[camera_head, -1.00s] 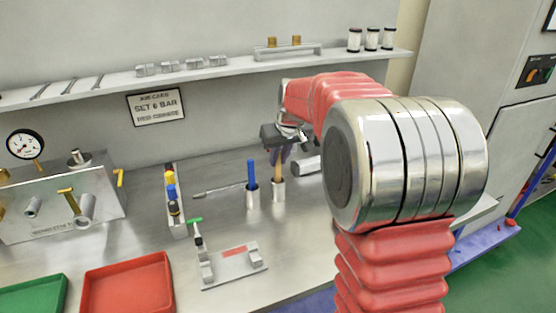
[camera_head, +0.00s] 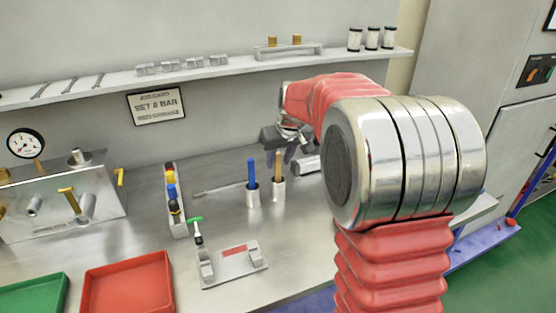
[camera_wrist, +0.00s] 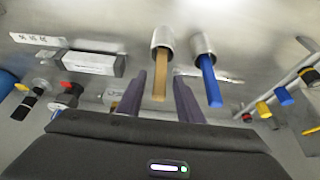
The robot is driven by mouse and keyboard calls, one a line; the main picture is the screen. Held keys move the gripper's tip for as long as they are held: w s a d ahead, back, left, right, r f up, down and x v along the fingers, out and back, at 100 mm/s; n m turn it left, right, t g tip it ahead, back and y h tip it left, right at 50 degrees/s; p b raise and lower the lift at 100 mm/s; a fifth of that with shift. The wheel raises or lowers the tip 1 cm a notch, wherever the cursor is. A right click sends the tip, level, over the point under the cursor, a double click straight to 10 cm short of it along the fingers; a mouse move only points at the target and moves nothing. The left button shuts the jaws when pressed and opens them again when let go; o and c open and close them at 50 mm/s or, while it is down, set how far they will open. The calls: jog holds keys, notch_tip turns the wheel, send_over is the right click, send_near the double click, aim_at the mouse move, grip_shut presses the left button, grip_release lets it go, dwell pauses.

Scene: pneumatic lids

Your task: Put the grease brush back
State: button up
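A tan-handled tool (camera_head: 277,165), which looks like the grease brush, stands upright in the right-hand metal cup (camera_head: 278,190). Its lower end is hidden in the cup. In the wrist view the tan handle (camera_wrist: 160,86) rises from its cup (camera_wrist: 163,38) between the purple fingers of my gripper (camera_wrist: 163,98). A gap shows on each side of the handle, so my gripper is open around it. In the head view my gripper (camera_head: 280,156) is at the handle's top, partly behind it.
A blue-handled tool (camera_head: 252,173) stands in another cup (camera_head: 253,199) close on the left. A grey rod (camera_head: 212,189) lies beyond it. A rack of coloured pieces (camera_head: 172,197), a fixture plate (camera_head: 234,265) and a red tray (camera_head: 130,289) are further left. The shelf (camera_head: 210,70) is above.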

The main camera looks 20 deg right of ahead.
jog(key=v, duration=1.2)
jog(key=shift+r, duration=0.1)
dwell(0.4)
jog(key=s+a, duration=0.5)
jog(key=s, duration=0.3)
jog(key=s+a, duration=0.4)
jog(key=s, duration=0.3)
jog(key=s+a+f, duration=0.2)
jog(key=s+f, duration=0.2)
jog(key=s, duration=0.3)
jog(key=s+a+f, duration=0.2)
jog(key=s+f, duration=0.2)
jog(key=s, duration=0.3)
jog(key=shift+a+f+t, duration=0.2)
jog(key=shift+f+t, duration=0.1)
